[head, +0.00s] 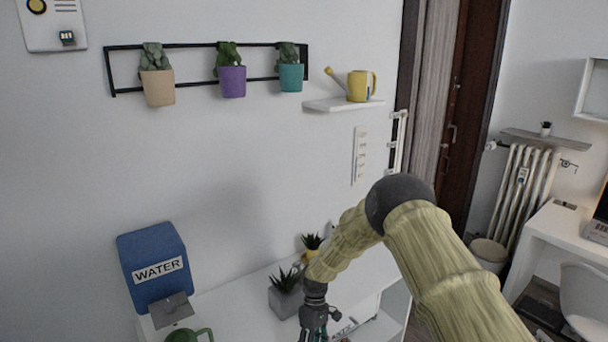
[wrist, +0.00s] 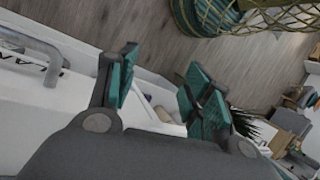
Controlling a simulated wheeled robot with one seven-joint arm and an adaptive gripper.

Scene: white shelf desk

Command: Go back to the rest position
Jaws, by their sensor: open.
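My gripper (head: 316,334) hangs below my bent arm over the front part of the white shelf desk (head: 240,305), its lower end cut off by the bottom edge of the head view. In the wrist view its two teal-padded fingers (wrist: 158,84) stand apart with nothing between them. The desk edge and the wooden floor (wrist: 130,30) show behind the fingers. No held object shows.
A blue WATER container (head: 155,264), a green watering can (head: 188,335), a grey-potted plant (head: 286,293) and a yellow-potted plant (head: 311,244) are on the desk. Wall pots and a yellow watering can (head: 361,86) sit higher. A patterned basket (wrist: 205,15) stands on the floor.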

